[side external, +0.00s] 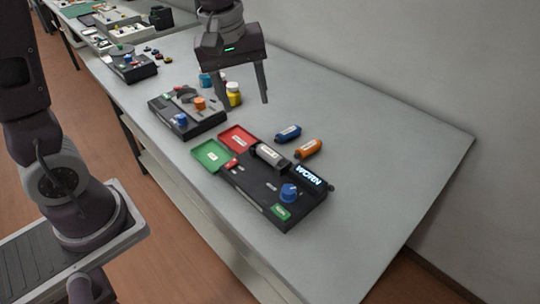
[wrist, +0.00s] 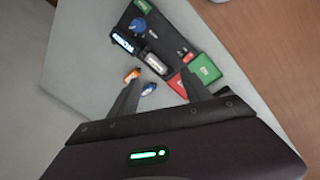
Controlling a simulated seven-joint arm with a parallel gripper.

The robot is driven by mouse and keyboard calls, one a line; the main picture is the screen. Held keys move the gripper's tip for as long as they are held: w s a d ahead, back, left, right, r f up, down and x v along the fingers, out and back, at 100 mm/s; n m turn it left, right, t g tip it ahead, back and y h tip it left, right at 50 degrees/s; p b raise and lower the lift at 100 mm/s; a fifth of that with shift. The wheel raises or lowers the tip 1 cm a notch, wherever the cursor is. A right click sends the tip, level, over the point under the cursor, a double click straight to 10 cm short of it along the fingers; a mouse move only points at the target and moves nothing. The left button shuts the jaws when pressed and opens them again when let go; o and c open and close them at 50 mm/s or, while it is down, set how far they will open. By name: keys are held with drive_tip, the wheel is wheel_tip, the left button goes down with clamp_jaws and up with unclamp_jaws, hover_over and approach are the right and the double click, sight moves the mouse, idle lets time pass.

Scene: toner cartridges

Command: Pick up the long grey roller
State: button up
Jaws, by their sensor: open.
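The long grey roller (side external: 270,155) has a pale label and lies at the back edge of the near black device (side external: 248,183), beside the red tray. In the wrist view the grey roller (wrist: 156,63) shows beyond the fingertips, with a white label. My gripper (side external: 228,97) is open and empty, pointing down high above the table, up and to the left of the roller in the side view. In the wrist view its two fingers (wrist: 160,76) stand wide apart with nothing between them.
A red tray (side external: 238,138) and a green tray (side external: 211,155) adjoin the device. A lit "WORN" display (side external: 309,176) and blue knob (side external: 289,192) are close by. Blue (side external: 288,133) and orange (side external: 308,148) cartridges lie behind the roller. The table's right side is clear.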

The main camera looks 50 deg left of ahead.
sight(270, 151)
drive_tip(key=w+f+n, duration=0.2)
drive_tip(key=f, duration=0.2)
drive_tip(key=w+a+f+n+g, duration=0.1)
drive_tip(key=w+f+n, duration=0.1)
drive_tip(key=f, duration=0.3)
drive_tip(key=w+f+n+g, duration=0.1)
drive_tip(key=w+f+n, duration=0.1)
drive_tip(key=w+f, duration=0.2)
drive_tip(key=shift+a+f+n, duration=0.3)
drive_tip(key=shift+a+f, duration=0.05)
drive_tip(key=f, duration=0.7)
drive_tip(key=shift+d+f, duration=0.1)
drive_tip(key=shift+d, duration=0.15)
clamp_jaws()
